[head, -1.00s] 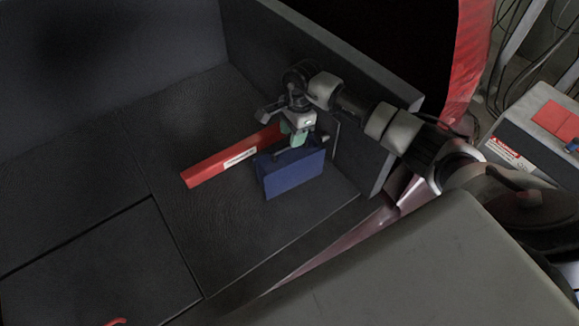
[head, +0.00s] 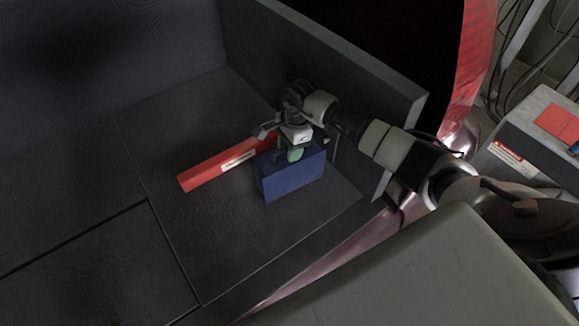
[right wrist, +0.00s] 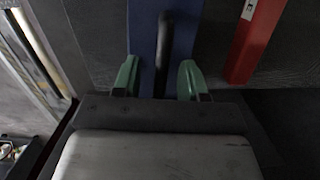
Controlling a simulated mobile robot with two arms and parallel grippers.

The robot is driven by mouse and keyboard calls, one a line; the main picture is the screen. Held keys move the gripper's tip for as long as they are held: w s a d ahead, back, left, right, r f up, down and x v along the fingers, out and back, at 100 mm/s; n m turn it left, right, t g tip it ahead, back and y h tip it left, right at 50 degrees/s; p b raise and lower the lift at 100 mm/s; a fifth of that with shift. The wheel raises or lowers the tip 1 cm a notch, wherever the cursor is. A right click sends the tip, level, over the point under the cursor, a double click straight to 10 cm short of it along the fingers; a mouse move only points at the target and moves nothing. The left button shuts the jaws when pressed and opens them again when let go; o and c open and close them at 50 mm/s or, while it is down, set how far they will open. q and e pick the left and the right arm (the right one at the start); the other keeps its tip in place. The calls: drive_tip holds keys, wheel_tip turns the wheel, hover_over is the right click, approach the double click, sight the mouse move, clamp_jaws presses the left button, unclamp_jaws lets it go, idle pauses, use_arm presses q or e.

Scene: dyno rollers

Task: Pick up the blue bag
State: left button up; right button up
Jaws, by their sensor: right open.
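The blue bag (head: 290,180) is a box-like bag standing upright on the dark floor of the bed. In the right wrist view the blue bag (right wrist: 142,30) lies ahead, with a dark handle strip along its top. My right gripper (head: 294,155) is above the bag's top. Its green fingertips (right wrist: 159,80) are open, one on each side of the dark handle. I cannot tell whether they touch it. My left gripper is not in view.
A red box (head: 228,163) with a white label lies right behind and left of the bag; it also shows in the right wrist view (right wrist: 254,40). A dark side wall (head: 340,70) stands close behind my right arm. The floor to the left is clear.

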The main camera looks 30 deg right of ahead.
drive_tip(key=shift+f, duration=0.2)
idle(0.4)
clamp_jaws()
idle(1.2)
drive_tip(key=shift+r, duration=0.1)
